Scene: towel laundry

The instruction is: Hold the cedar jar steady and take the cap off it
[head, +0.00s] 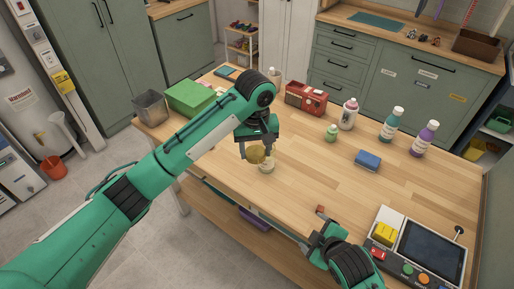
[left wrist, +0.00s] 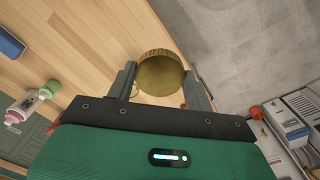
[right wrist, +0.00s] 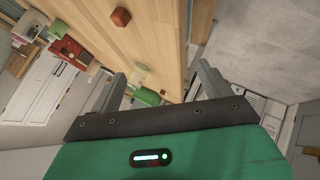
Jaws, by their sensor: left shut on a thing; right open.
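My left gripper (head: 256,147) is shut on a round gold-brown cap (head: 254,155), which is tilted. The cap fills the space between the fingers in the left wrist view (left wrist: 160,73). A small pale jar (head: 267,166) stands upright on the table just below and right of the cap in the head view. The cap looks off to the side of its mouth; whether they touch is unclear. The jar seems to show as a pale shape in the right wrist view (right wrist: 139,73). My right gripper (head: 318,238) is open and empty near the table's front edge.
A red-brown cube (right wrist: 121,17) lies near my right gripper. A control panel (head: 425,252) stands at the front right. The table right of the jar is clear.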

